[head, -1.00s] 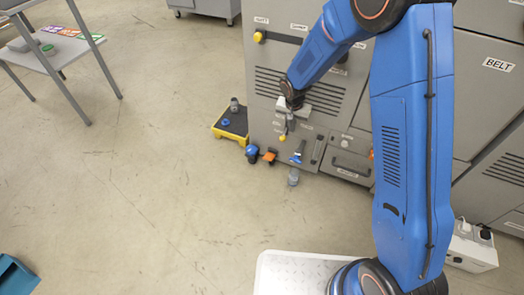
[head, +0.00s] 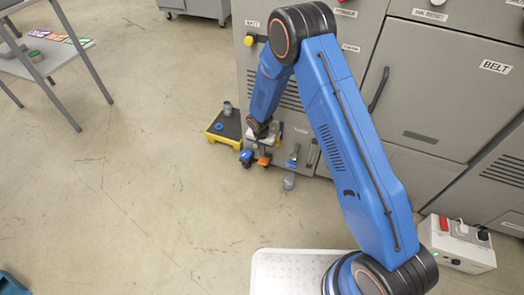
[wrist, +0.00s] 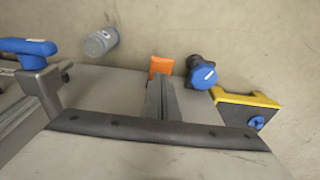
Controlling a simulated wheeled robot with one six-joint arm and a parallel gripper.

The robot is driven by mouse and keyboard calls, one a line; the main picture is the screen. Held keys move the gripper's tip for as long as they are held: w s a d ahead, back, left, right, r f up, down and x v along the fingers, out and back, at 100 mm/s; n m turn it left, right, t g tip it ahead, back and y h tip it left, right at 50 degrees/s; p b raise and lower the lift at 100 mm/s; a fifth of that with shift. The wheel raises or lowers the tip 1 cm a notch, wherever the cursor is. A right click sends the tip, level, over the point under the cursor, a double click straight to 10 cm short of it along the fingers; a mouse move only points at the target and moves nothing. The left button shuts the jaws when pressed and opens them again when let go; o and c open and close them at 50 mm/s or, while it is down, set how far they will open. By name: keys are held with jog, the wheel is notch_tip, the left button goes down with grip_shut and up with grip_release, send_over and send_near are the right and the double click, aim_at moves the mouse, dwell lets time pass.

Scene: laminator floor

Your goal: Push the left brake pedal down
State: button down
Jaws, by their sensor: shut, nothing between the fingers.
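The left brake pedal (head: 265,160) is a small orange tab low at the foot of the grey machine, close to the floor. It also shows in the wrist view (wrist: 161,66). My gripper (head: 262,147) is low in front of the machine, just above the pedal in the head view. In the wrist view my shut fingers (wrist: 162,83) point at the orange tab and overlap its lower edge; I cannot tell whether they touch it. Nothing is held. How far down the pedal sits is unclear.
A blue-topped black knob (wrist: 203,75) stands close beside the pedal. A yellow-edged platform (head: 213,137) lies beyond it. On the other side are a blue-handled lever (wrist: 30,50) and a grey cylinder (head: 289,181) on the floor. The floor in front is clear.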

aim_at(263, 162)
jog(key=f, duration=0.6)
jog(key=shift+w+d+f, duration=0.15)
jog(key=shift+w+f, duration=0.25)
